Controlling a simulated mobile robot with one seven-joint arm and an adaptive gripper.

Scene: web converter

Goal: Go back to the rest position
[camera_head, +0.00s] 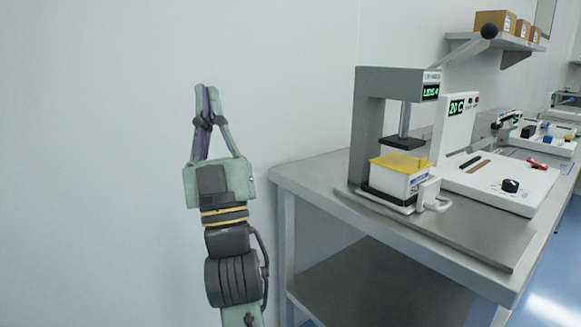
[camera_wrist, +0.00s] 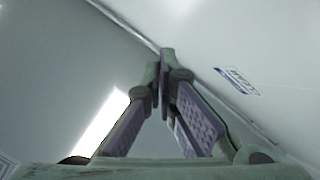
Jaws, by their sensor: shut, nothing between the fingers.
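My gripper (camera_head: 203,90) points upward on the left side of the head view, in front of the bare wall. Its fingers meet at the tips, and nothing is between them. In the wrist view its fingertips (camera_wrist: 164,62) also touch, with purple pads on their inner sides. The gripper is apart from the table (camera_head: 400,221) and everything on it.
A grey press (camera_head: 365,125) stands on the table, with a white box (camera_head: 400,180) with a yellow top (camera_head: 398,164) under its ram. A white device (camera_head: 500,184) with a dark knob is to its right. A shelf (camera_head: 495,42) holds boxes (camera_head: 494,22). The left side is clear.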

